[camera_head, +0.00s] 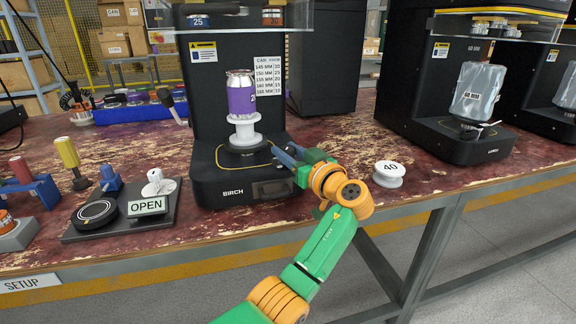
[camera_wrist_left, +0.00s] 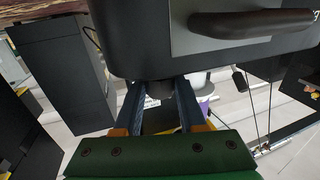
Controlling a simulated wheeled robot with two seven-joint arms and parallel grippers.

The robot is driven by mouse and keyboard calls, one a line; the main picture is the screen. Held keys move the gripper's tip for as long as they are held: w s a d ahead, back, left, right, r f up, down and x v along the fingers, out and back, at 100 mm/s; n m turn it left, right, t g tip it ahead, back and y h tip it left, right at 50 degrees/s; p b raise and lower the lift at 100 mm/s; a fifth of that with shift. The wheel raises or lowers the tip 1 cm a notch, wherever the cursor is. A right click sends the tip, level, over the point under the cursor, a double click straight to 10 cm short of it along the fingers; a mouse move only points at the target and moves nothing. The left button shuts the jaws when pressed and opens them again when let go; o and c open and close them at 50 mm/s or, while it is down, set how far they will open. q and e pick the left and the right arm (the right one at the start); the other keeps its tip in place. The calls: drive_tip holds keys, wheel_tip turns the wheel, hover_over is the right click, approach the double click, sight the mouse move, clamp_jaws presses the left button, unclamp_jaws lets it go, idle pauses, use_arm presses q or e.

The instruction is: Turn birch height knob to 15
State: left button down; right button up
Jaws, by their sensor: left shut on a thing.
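The BIRCH machine (camera_head: 232,188) is a black seamer with a purple can (camera_head: 240,97) on a white spool-shaped support (camera_head: 245,134). My left gripper (camera_head: 287,158) reaches the right side of its base, fingers pointing at it. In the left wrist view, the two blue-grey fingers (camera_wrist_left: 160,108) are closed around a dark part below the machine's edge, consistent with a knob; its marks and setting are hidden. A blue plate at the machine's top reads 25 (camera_head: 198,22). A white can chart (camera_head: 268,78) with numbers is on the machine's column. My right gripper is not in view.
A white spool marked 40 (camera_head: 389,175) stands right of my left gripper. A control pad with an OPEN sign (camera_head: 147,206) is left of the machine. The LURCH-like second machine (camera_head: 455,140) stands farther right. Red worktop between them is mostly clear.

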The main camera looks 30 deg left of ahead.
sight(292, 153)
use_arm(q)
drive_tip(key=shift+r+n+g+y+b, duration=0.1)
drive_tip(key=shift+n+g+y+b, duration=0.4)
drive_tip(key=shift+g, duration=0.4)
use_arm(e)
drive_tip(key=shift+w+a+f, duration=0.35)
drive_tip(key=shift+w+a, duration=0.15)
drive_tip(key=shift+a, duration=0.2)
use_arm(q)
drive_tip(key=shift+c, duration=2.4)
unclamp_jaws()
drive_tip(key=shift+a, duration=0.1)
drive_tip(key=v, duration=0.7)
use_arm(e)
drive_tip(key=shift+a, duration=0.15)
